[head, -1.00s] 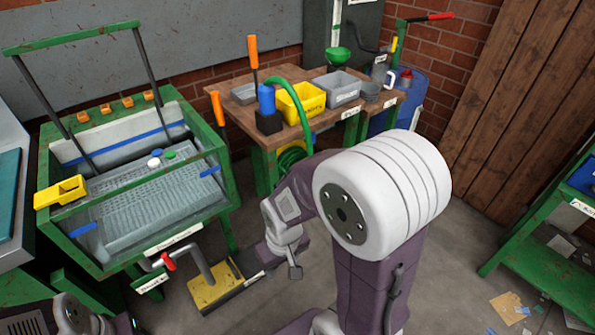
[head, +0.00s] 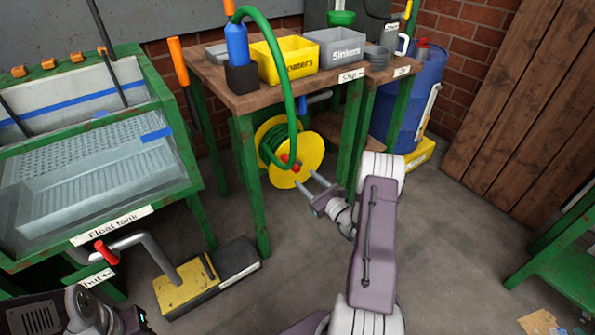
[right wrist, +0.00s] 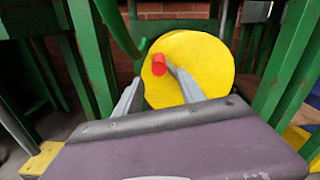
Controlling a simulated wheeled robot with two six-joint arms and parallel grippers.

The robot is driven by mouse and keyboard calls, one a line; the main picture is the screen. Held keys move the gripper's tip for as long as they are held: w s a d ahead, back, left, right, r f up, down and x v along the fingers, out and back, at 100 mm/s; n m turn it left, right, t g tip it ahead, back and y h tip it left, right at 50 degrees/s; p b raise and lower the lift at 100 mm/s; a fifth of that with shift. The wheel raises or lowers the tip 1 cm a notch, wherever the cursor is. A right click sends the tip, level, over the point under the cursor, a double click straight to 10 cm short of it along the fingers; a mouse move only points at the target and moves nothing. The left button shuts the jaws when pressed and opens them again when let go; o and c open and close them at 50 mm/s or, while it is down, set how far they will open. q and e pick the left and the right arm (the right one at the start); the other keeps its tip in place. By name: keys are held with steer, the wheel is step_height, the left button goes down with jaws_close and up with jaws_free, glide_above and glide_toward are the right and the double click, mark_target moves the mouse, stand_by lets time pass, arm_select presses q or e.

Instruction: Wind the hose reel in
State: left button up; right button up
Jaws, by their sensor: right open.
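The hose reel (head: 309,154) has yellow discs and hangs under the wooden bench. Its red crank handle (head: 289,160) sticks out at the front; in the right wrist view the red handle (right wrist: 159,65) stands before the yellow disc (right wrist: 205,62). A green hose (head: 292,100) arches from a blue nozzle (head: 237,44) in a black holder down to the reel. My right gripper (head: 309,182) is open and empty, just in front of the reel. In the right wrist view the handle appears between its fingertips (right wrist: 156,76); I cannot tell whether they touch. My left gripper is out of view.
The bench (head: 225,92) carries yellow and grey bins, and its green legs flank the reel. The float tank (head: 95,215) stands at left, with a yellow-and-black pedal (head: 205,280) on the floor. A blue barrel (head: 415,95) stands behind right.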

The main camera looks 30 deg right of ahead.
mark_target(292, 165)
steer(key=w+b, duration=0.1)
steer(key=w, duration=0.1)
steer(key=w+b, duration=0.1)
steer(key=w, duration=0.2)
steer(key=w+b, duration=0.1)
steer(key=w, duration=0.2)
steer(key=shift+w+a+b, duration=0.1)
steer(key=shift+a+b, duration=0.3)
steer(key=shift+w+r, duration=0.1)
steer(key=shift+w, duration=0.55)
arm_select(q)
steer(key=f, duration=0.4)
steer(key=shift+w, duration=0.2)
arm_select(e)
jaws_close()
